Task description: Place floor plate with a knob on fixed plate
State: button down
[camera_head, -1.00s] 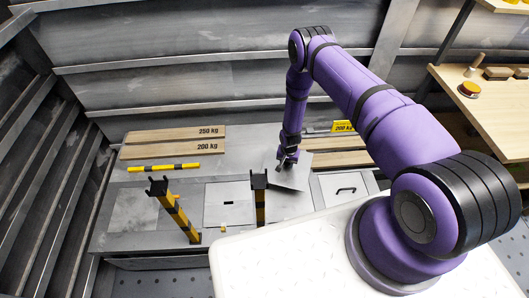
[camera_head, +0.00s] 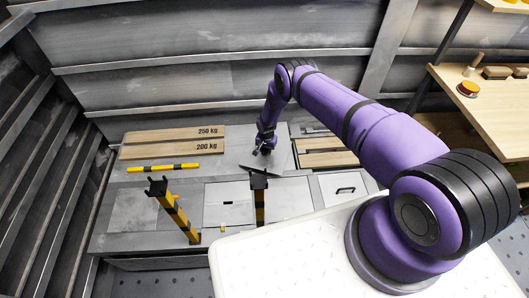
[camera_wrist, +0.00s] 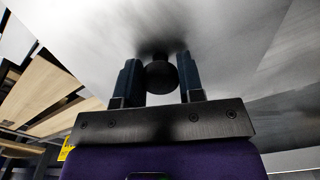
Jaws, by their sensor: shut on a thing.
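My gripper (camera_head: 264,150) is shut on the black knob (camera_wrist: 160,77) of a grey metal floor plate. The plate (camera_head: 274,163) hangs tilted from it above the platform; in the wrist view the plate (camera_wrist: 225,45) fills the top, with the knob between my two fingers. Below, the platform floor has a pale plate with a dark slot (camera_head: 226,206), a grey area right of it (camera_head: 291,200), and a pale plate with a black handle (camera_head: 344,189). I cannot tell which is the fixed plate. A black-topped post partly hides the area under the held plate.
Two black-and-yellow posts (camera_head: 176,212) (camera_head: 259,203) stand upright at the front. A striped bar (camera_head: 163,168) and boards marked 250 kg and 200 kg (camera_head: 170,142) lie at the left. More wooden boards (camera_head: 326,158) lie at the right. A wooden shelf (camera_head: 490,115) is far right.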

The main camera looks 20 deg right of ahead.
aim_at(265, 152)
jog(key=shift+w+a, duration=0.3)
jog(key=shift+w, duration=0.4)
jog(key=shift+f, duration=1.75)
jog(key=shift+f, duration=0.15)
jog(key=c, duration=0.7)
grip_release()
jog(key=shift+s, duration=0.1)
jog(key=shift+c, duration=0.2)
notch_tip(265, 152, up, 12)
jog(key=shift+r, duration=0.15)
